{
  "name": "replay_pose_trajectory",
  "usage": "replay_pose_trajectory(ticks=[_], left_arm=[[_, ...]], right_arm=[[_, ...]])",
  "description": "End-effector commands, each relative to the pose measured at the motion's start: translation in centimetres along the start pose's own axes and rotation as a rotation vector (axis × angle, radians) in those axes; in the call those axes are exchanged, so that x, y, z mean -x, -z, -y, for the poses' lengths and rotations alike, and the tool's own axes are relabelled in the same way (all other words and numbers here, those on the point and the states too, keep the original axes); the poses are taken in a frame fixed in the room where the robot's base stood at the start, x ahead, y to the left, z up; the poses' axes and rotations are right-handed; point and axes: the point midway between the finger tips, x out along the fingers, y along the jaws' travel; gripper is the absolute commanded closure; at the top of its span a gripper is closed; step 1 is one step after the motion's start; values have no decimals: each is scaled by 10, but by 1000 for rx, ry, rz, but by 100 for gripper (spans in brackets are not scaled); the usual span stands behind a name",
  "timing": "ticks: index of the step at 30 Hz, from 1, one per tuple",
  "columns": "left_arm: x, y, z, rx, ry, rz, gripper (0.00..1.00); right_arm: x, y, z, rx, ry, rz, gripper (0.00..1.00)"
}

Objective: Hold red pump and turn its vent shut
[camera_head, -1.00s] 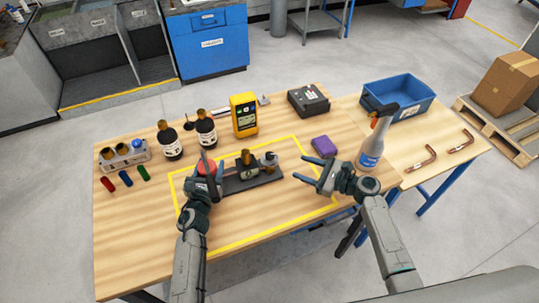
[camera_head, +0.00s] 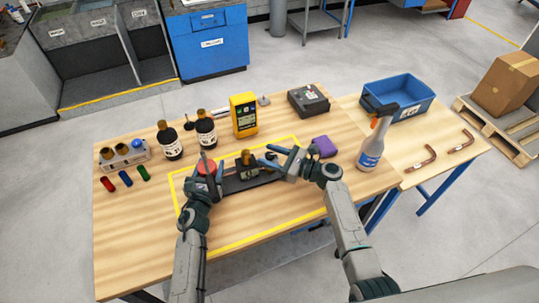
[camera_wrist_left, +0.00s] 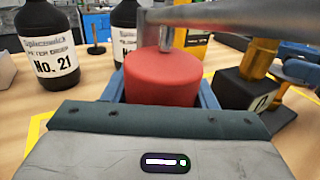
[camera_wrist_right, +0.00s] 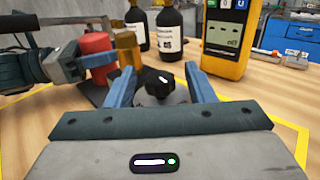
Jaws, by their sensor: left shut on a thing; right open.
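The red pump body (camera_head: 206,167) is an upright red cylinder at the left end of a dark base plate (camera_head: 240,184). My left gripper (camera_head: 205,177) is shut on it, with fingers on both sides of the red cylinder (camera_wrist_left: 163,80) in the left wrist view. A grey metal bar (camera_wrist_left: 225,17) crosses over its top. A black-pointer knob on a round silver body (camera_wrist_right: 158,84) appears to be the vent. My right gripper (camera_wrist_right: 165,84) is open, its fingers on either side of the knob; contact cannot be told. In the head view, this gripper (camera_head: 279,156) partly hides the knob.
A brass-topped fitting (camera_head: 246,160) stands between the grippers. Black bottles (camera_head: 169,142) and a yellow meter (camera_head: 244,115) stand behind. A purple block (camera_head: 324,146) and a spray bottle (camera_head: 372,145) are to the right. The front of the table is clear.

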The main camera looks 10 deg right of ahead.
Motion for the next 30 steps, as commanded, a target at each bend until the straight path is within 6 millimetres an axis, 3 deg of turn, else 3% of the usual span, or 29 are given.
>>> replay_pose_trajectory(ticks=[10,17,30], left_arm=[[0,0,0,0,1,0,100],[0,0,0,0,0,0,100],[0,0,0,-1,0,0,100]], right_arm=[[-5,0,0,0,0,0,51],[-4,0,0,0,0,0,94],[-5,1,-1,-1,94,-1,95]])
